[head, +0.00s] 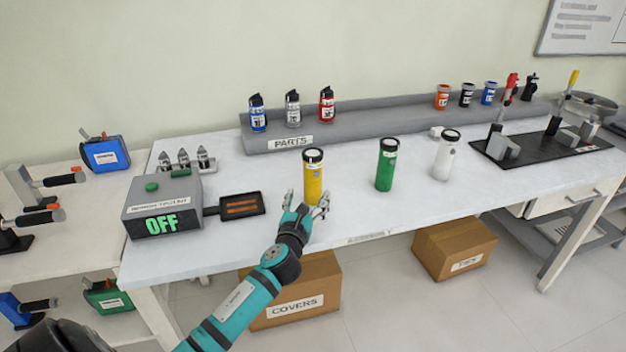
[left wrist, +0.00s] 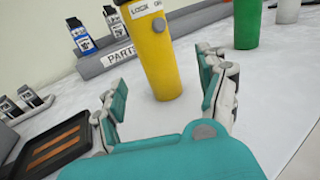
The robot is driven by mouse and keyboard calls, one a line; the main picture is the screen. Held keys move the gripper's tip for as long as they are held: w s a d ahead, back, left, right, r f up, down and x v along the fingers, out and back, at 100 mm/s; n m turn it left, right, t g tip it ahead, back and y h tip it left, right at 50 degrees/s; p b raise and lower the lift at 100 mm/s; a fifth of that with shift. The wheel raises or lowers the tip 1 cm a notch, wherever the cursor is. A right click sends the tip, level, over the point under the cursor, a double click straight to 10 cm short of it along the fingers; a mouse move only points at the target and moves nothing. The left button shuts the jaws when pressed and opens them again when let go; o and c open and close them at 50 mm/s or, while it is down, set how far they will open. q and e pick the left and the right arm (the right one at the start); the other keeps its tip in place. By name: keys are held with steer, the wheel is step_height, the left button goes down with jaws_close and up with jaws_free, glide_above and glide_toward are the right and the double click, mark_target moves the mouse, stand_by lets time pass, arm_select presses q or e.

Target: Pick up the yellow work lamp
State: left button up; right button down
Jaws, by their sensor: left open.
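The yellow work lamp (head: 313,180) is a yellow cylinder with a dark top, standing upright on the white bench at the front middle. In the left wrist view the yellow lamp (left wrist: 157,60) stands just beyond the fingers, its top cut off by the frame. My left gripper (head: 306,210) is open at the lamp's near side. In the left wrist view its fingers (left wrist: 165,105) are spread to either side of the lamp's lower part, and nothing is held. My right gripper is not in view.
A green cylinder (head: 387,165) and a white one (head: 446,156) stand to the right. A grey box reading OFF (head: 163,205) and a dark tray (head: 242,204) are to the left. A grey PARTS ledge (head: 380,122) with small containers runs behind.

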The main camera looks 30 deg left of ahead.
mark_target(310, 188)
arm_select(q)
steer(key=shift+x, duration=1.2)
steer(key=shift+w+a, duration=0.2)
steer(key=shift+w, duration=0.15)
steer(key=x, duration=0.3)
steer(key=shift+w+a+f, duration=0.2)
steer(key=shift+w, duration=0.45)
steer(key=shift+s, duration=0.1)
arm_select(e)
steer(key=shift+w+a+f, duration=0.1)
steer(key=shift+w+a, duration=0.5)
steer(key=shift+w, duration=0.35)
arm_select(q)
steer(key=c, duration=0.9)
steer(key=shift+a+r, duration=0.1)
jaws_close()
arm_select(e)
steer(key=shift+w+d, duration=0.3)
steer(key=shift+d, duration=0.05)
